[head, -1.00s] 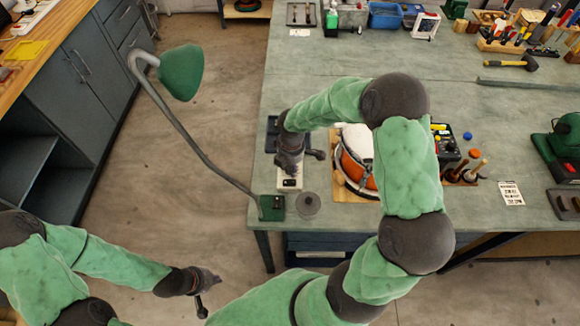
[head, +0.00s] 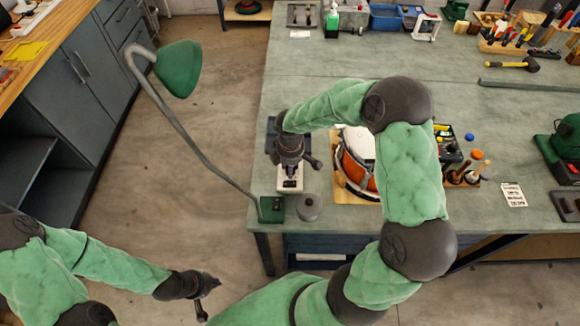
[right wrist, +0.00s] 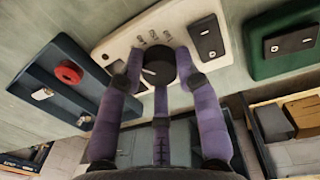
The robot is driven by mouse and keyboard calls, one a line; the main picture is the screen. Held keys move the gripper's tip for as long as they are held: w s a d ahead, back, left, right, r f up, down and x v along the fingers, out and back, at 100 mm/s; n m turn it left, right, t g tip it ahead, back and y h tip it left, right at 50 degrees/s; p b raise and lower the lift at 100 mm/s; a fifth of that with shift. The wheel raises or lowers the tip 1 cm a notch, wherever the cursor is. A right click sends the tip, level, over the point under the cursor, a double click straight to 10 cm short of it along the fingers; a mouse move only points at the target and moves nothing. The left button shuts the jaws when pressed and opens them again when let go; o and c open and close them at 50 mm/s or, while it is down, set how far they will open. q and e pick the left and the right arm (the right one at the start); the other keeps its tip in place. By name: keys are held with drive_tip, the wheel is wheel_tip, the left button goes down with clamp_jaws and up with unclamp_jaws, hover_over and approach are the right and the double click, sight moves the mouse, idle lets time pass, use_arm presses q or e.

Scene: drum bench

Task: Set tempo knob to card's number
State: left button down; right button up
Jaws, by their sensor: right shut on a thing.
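The white tempo box (head: 290,184) stands near the table's left front corner. It also shows in the right wrist view (right wrist: 118,47), with small printed marks and a dark round knob (right wrist: 158,70). My right gripper (right wrist: 160,78) is shut on the knob from above; its purple fingers touch the knob's sides. In the head view my right gripper (head: 291,160) covers the knob. A white card (head: 513,194) with dark print lies right of the drum; its print is too small to read. My left gripper (head: 207,296) is open and empty over the floor, off the table.
A green lamp's base (head: 272,208) and a grey round weight (head: 309,207) stand close in front of the box. An orange drum (head: 357,168) is at its right. A dark blue tray (right wrist: 50,92) with a red ring lies beside the box.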

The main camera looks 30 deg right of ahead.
drive_tip(key=shift+d, duration=0.1)
drive_tip(key=o, duration=1.2)
drive_tip(key=shift+c, duration=0.2)
drive_tip(key=shift+r, duration=0.1)
drive_tip(key=shift+s+r, duration=0.2)
drive_tip(key=shift+r, duration=3.7)
drive_tip(key=shift+r, duration=0.1)
